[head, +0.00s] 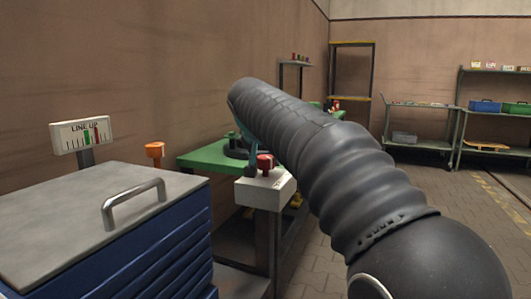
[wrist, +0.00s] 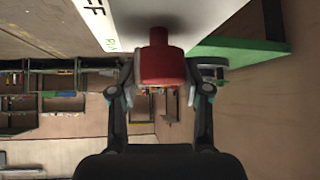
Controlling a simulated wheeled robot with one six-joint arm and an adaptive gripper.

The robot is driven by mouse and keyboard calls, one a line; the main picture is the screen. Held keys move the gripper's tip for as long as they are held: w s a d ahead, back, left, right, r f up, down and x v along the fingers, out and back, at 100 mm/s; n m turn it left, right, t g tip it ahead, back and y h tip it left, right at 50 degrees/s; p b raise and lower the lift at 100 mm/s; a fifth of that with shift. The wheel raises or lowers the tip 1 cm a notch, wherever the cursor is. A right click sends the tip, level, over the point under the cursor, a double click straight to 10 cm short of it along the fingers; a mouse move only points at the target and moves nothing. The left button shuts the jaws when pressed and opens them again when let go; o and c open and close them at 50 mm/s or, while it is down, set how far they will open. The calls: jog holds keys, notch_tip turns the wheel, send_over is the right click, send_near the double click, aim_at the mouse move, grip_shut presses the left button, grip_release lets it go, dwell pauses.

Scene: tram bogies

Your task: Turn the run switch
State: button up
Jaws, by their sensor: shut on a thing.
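The run switch is a red knob (head: 265,162) on top of a white box (head: 262,194) in the middle of the head view. In the wrist view the red knob (wrist: 162,66) stands out from the white face (wrist: 130,14), which bears the black letters "FF" and part of a green word beginning "RU". My gripper (wrist: 160,75) has one finger on each side of the knob and is shut on it. In the head view my arm comes in from the lower right and hides most of the gripper; a finger shows just left of the knob.
A blue drawer cabinet (head: 165,250) with a grey top and metal handle stands at the front left. A green table (head: 207,156) lies behind the box. Shelves (head: 490,115) stand far right; floor there is open.

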jog(key=shift+m+h, duration=0.5)
jog(key=shift+m, duration=0.1)
jog(key=shift+p, duration=0.3)
jog(key=o, duration=1.2)
jog(key=shift+a, duration=0.1)
jog(key=shift+c, duration=0.2)
jog(key=v, duration=1.2)
jog(key=shift+w+r, duration=0.1)
